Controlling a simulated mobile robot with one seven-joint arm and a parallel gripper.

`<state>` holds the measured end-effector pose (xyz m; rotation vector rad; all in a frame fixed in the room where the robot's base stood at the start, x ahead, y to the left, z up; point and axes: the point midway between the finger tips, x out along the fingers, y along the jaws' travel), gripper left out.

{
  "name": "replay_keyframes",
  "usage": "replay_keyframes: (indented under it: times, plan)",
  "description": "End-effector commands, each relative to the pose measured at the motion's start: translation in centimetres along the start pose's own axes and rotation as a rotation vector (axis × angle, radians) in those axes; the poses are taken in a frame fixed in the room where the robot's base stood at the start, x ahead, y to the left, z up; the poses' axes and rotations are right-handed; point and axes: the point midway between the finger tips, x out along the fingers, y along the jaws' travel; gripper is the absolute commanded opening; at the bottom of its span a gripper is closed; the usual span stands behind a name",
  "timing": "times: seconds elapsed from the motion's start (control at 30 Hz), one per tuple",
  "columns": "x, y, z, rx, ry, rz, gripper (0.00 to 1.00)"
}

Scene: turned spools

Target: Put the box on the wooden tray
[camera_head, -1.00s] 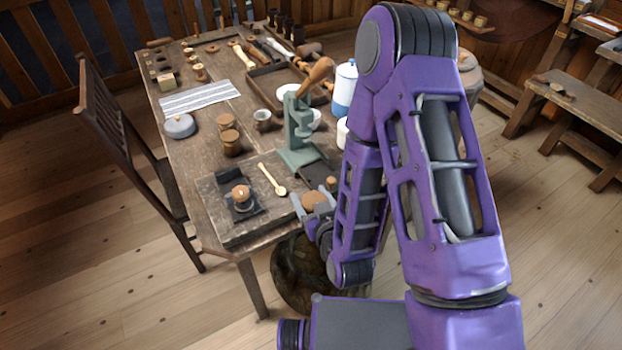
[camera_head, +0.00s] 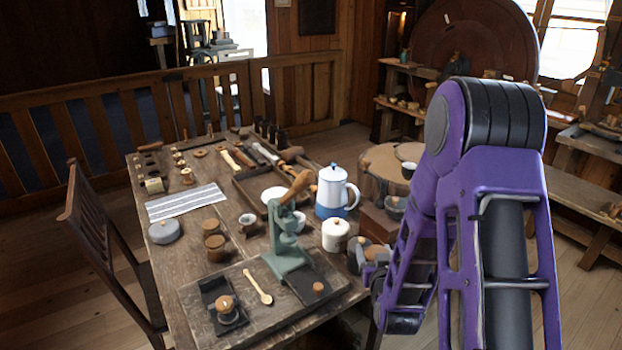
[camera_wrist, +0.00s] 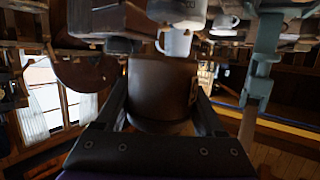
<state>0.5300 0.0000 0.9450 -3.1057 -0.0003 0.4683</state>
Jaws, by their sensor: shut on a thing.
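My gripper (camera_head: 368,262) is shut on a round brown wooden box, beside the table's right edge. The held box (camera_wrist: 160,92) fills the middle of the wrist view, its curved side between both fingers. In the head view only a small part of the held box (camera_head: 376,252) shows; my gripper and arm hide the rest. The dark wooden tray (camera_head: 243,197) lies further back on the table, left of the blue-and-white pot, with long-handled tools and a white bowl in or beside it. The green press partly hides it.
The green press (camera_head: 284,240) stands between my gripper and the tray. A blue-and-white pot (camera_head: 331,190) and a lidded white jar (camera_head: 335,235) stand near the right edge. Lidded brown pots (camera_head: 215,247) and a striped cloth (camera_head: 187,202) are on the left.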

Motion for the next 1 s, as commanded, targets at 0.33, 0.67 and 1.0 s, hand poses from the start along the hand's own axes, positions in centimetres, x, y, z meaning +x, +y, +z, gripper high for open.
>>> replay_keyframes:
  times: [0.33,0.67,1.0]
  plan:
    - [-1.7,-6.6,3.6,-0.044,-0.01,-0.128,0.06]
    - [-7.2,-16.3,9.0,-0.109,-0.004,-0.342,0.06]
    - [-8.6,-17.9,9.8,-0.118,0.001,-0.381,0.06]
